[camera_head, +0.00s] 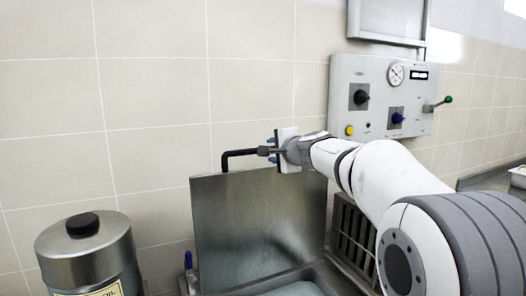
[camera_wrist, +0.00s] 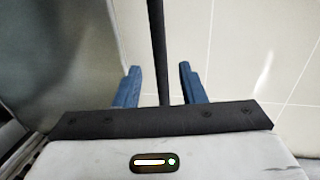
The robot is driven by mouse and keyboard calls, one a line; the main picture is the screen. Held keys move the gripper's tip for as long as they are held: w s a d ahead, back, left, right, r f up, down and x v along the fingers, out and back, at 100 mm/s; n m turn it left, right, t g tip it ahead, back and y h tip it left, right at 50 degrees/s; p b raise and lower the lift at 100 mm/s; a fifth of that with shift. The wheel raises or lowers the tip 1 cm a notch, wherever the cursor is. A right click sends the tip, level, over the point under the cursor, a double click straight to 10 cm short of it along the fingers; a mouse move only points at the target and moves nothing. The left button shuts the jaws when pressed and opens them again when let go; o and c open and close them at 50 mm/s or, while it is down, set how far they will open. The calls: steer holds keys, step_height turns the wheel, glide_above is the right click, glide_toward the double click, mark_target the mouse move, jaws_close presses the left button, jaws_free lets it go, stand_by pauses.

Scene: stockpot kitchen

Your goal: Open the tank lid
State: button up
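The tank lid (camera_head: 245,235) is a flat grey metal panel standing raised, close to upright, in front of the tiled wall. A black bent handle (camera_head: 238,153) sticks up from its top edge. The tank (camera_head: 312,283) below shows part of its open top at the bottom edge. My gripper (camera_head: 270,149) is at the right end of the handle. In the wrist view, the handle (camera_wrist: 157,45) runs between the two blue fingers (camera_wrist: 159,84), with a visible gap on each side. The lid also fills the left of the wrist view (camera_wrist: 60,45).
A steel canister (camera_head: 90,258) with a black cap stands at lower left. A control panel (camera_head: 383,97) with knobs and a gauge is on the wall behind my arm. A dark grille (camera_head: 352,238) is right of the lid.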

steer(key=p+x, duration=0.2)
steer(key=x, duration=0.5)
steer(key=shift+w+a+f, duration=0.1)
steer(key=shift+w, duration=0.15)
jaws_close()
stand_by(0.3)
